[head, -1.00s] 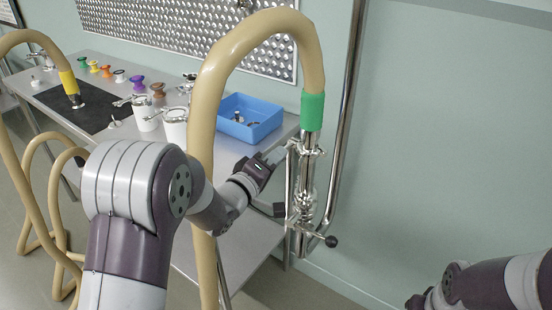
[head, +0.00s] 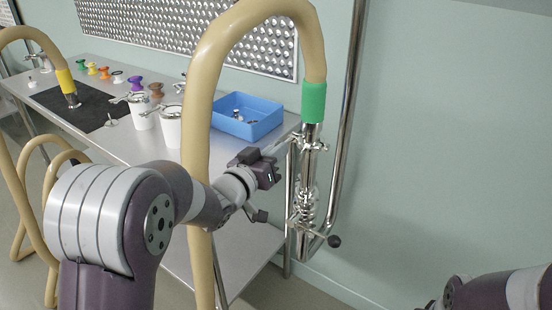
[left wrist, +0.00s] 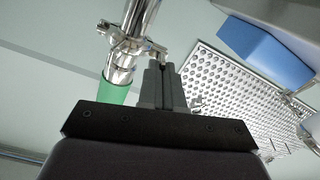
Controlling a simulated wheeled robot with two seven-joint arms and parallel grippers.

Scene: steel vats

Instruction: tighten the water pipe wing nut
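The water pipe (head: 311,138) is a steel tube under a green-banded tan hose (head: 313,102). A clamp with a wing nut (head: 318,146) sits around it just below the green band. In the left wrist view the clamp (left wrist: 128,46) crosses the pipe, and its nut side lies just beyond my fingertips. My left gripper (head: 285,146) reaches in from the left at clamp height. Its dark fingers (left wrist: 163,68) stand close together with only a narrow slit between them; I see nothing clearly between them. My right arm shows at the lower right; its gripper is out of frame.
A steel table (head: 100,138) behind holds a blue bin (head: 262,130), white canisters (head: 171,126), colored fittings and a black mat (head: 95,112). A lower valve (head: 333,241) juts right. Space right of the pipe is free.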

